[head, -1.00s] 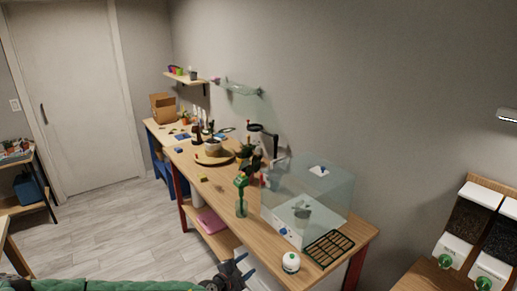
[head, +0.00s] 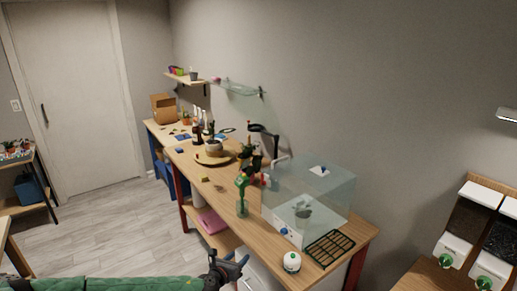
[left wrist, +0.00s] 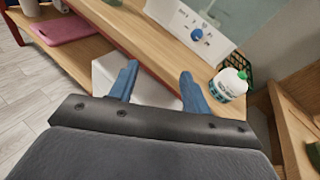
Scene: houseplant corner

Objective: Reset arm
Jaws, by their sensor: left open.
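My left gripper (head: 231,262) shows at the bottom centre of the head view, at the end of my green-sleeved arm coming in from the left. It is in front of the near edge of the long wooden table (head: 225,202). In the left wrist view its two blue fingers (left wrist: 156,85) are spread apart with nothing between them. They are apart from the table edge, and a white box-shaped thing shows below them. My right gripper is in neither view.
A glass case on a white base (head: 290,232), a dark green rack (head: 330,247) and a white round bottle with a green top (head: 292,262) stand at the table's near end. A pink board (head: 211,221) lies on the lower shelf. The floor at left is clear.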

